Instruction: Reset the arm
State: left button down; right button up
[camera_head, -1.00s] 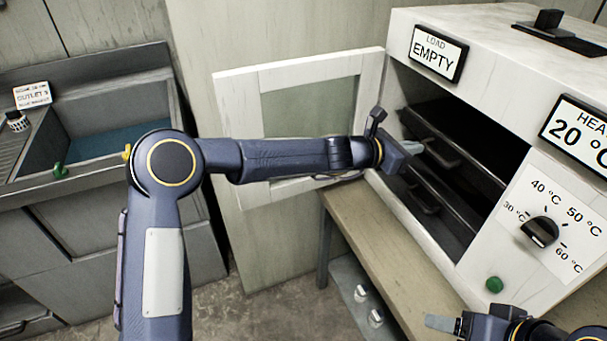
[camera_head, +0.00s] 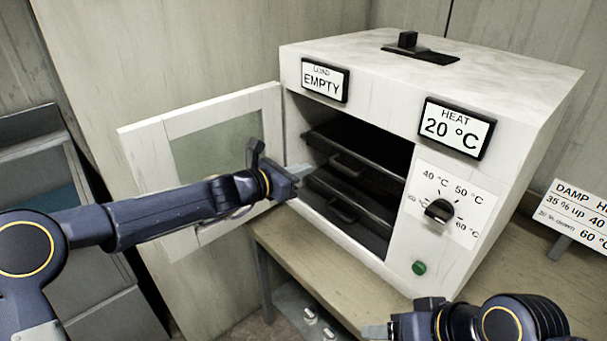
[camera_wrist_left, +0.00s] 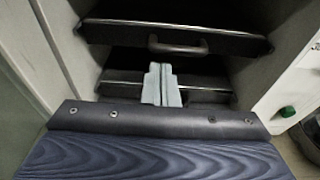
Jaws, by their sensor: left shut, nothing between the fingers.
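My left gripper (camera_head: 300,171) is shut and empty at the open front of a white oven (camera_head: 462,270). Its closed fingers (camera_wrist_left: 161,84) also show in the left wrist view, pointing at the dark trays inside. The upper tray (camera_head: 362,163) and lower tray (camera_head: 350,208) each have a handle on the front. The fingers appear apart from the handles. My right gripper (camera_head: 375,331) is at the bottom edge, below the oven's front, and its finger state is unclear.
The oven door (camera_head: 160,160) stands open on the left, behind my left forearm. A dial (camera_head: 438,210) and green button (camera_head: 419,268) are on the oven front. The oven stands on a wooden bench (camera_head: 290,245). A sign (camera_head: 575,213) stands at the right.

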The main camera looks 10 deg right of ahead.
pick_arm(q)
jog(key=s+a+r+m+g+y, duration=0.2)
jog(key=s+a+m+y, duration=0.2)
jog(key=s+a+m, duration=1.25)
jog(key=s+a+f+m+y, duration=0.3)
jog(key=s+a+f, duration=0.2)
jog(key=s+a, duration=0.3)
jog(key=s+a+f+m+y, duration=0.2)
jog(key=s+a+f, duration=0.3)
jog(key=s+a, duration=0.3)
jog(key=s+m, duration=0.1)
jog(key=s, duration=0.2)
jog(key=shift+s+a+y+b, duration=0.2)
jog(key=shift+s+y+b, duration=0.15)
jog(key=shift+s+y, duration=0.05)
pick_arm(e)
jog(key=shift+w+d+f, duration=0.15)
jog(key=shift+w+f, duration=0.05)
jog(key=shift+f, duration=0.2)
jog(key=shift+w+d+f, duration=0.1)
jog(key=shift+w+f, duration=0.05)
jog(key=shift+f, duration=0.25)
